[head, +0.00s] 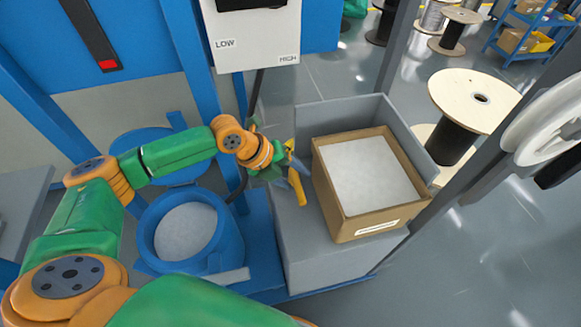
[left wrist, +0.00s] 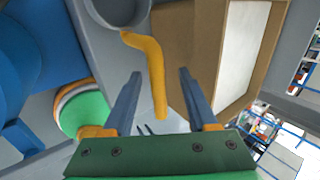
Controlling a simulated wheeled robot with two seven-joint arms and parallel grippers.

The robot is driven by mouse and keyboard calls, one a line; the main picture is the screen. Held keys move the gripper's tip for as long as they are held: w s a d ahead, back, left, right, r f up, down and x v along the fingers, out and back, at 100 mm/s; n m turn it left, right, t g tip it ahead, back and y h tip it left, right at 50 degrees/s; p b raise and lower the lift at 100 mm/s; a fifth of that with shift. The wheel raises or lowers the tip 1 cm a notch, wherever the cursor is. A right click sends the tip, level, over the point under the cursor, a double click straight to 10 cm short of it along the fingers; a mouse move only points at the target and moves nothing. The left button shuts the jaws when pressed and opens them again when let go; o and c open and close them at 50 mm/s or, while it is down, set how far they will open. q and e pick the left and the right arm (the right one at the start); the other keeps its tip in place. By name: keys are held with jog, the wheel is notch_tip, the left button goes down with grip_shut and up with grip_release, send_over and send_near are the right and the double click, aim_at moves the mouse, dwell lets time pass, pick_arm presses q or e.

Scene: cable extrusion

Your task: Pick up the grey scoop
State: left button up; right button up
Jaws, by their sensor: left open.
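The grey scoop (left wrist: 118,9) with a bent orange-yellow handle (left wrist: 156,72) lies on a grey stand beside the cardboard box. In the head view its handle (head: 297,188) shows, with the rest largely hidden by my wrist. My left gripper (head: 283,157) is over the scoop. In the left wrist view the gripper (left wrist: 160,73) is open, with the handle appearing between its two fingers and space on both sides. I cannot tell the depth between fingers and handle. My right gripper is not in view.
The cardboard box (head: 346,222) of white material stands on the grey stand (head: 310,250), right of the scoop. A blue round hopper (head: 153,222) is left of it. A control box (head: 257,40) hangs above. A wooden cable spool (head: 455,95) stands at the right.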

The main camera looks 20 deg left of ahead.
pick_arm(q)
jog(key=x, duration=0.5)
jog(key=shift+w+a+f, duration=0.15)
jog(key=shift+a, duration=0.15)
grip_shut()
dwell(1.0)
